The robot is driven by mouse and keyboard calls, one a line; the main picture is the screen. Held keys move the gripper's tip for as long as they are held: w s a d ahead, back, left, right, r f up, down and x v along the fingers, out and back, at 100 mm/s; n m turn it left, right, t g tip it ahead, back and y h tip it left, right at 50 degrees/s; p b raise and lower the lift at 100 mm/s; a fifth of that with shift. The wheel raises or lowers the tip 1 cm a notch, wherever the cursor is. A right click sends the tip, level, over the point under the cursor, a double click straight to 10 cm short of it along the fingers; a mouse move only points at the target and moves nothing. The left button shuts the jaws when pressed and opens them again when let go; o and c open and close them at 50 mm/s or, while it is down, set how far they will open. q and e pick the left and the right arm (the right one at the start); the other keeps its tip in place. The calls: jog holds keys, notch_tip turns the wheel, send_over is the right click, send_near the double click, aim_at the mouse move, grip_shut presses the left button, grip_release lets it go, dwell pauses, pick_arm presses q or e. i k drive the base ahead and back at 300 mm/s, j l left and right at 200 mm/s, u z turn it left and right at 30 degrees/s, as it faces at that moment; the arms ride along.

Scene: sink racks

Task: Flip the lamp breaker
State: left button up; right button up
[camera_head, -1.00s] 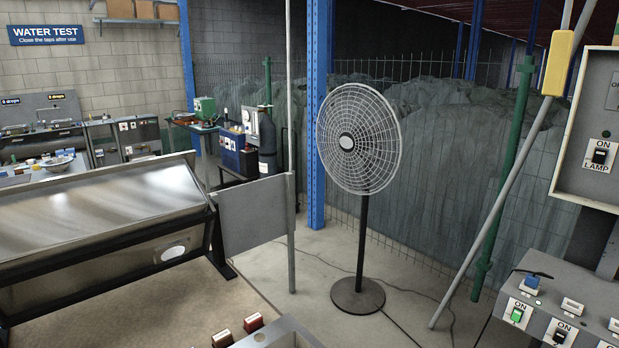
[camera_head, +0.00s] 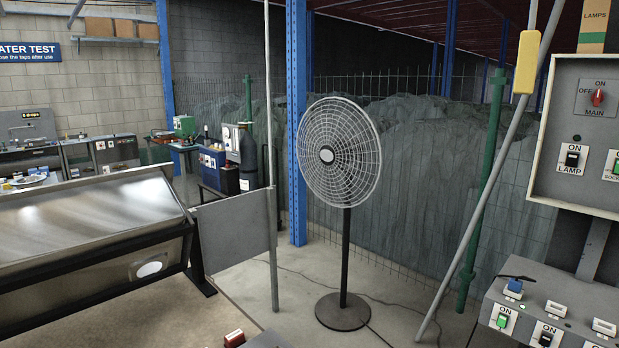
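The lamp breaker (camera_head: 572,158) is a black switch on a white plate marked ON above and LAMP below. It sits in the lower left of a grey breaker panel (camera_head: 548,142) at the right edge of the view. The switch is small, and I cannot tell its position for sure. Above it is a red rotary MAIN switch (camera_head: 597,98) marked ON and OFF. To its right is another plate marked SOCKET (camera_head: 612,166), cut by the frame edge. Neither of my grippers is in view.
A control box (camera_head: 560,290) with a green switch (camera_head: 502,321) and a black switch (camera_head: 546,339) stands below the panel. A leaning grey pole (camera_head: 492,180) with a yellow block (camera_head: 526,62) is left of the panel. A standing fan (camera_head: 340,152) occupies the middle floor.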

aim_at(571, 161)
jog(key=z, duration=1.45)
